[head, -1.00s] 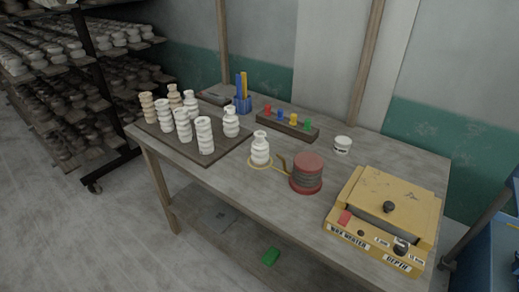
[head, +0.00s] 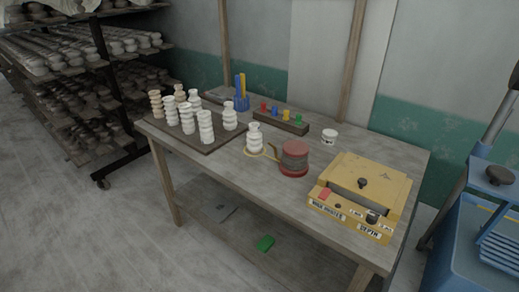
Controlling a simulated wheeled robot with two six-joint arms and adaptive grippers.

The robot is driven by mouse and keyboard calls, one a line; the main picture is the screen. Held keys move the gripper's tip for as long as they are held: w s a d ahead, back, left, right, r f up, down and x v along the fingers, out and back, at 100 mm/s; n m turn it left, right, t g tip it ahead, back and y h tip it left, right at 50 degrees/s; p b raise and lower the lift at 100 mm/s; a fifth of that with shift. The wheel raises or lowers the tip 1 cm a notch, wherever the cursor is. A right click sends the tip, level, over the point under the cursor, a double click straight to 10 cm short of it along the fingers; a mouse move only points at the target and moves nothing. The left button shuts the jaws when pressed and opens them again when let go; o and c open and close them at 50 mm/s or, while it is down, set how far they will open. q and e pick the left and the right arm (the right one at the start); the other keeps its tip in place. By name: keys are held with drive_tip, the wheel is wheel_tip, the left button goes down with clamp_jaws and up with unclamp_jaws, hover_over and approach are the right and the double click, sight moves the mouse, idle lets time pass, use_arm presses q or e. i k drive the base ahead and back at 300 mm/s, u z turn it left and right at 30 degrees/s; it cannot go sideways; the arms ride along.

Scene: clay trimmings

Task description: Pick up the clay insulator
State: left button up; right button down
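Several white ribbed clay insulators (head: 206,127) stand upright in rows on a dark board at the left end of the table, with a few tan ones (head: 156,104) behind them. One white insulator (head: 254,138) stands apart, upright at mid-table, by a yellow ring on the tabletop and left of a red-and-grey round pot (head: 294,158). Neither of my grippers shows in the head view.
Shelving (head: 75,100) stands left, a blue cart (head: 470,245) right. Floor at front left is clear.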

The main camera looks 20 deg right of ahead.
sight(254, 139)
drive_tip(key=u, duration=0.85)
drive_tip(key=i, duration=0.75)
drive_tip(key=z, duration=2.7)
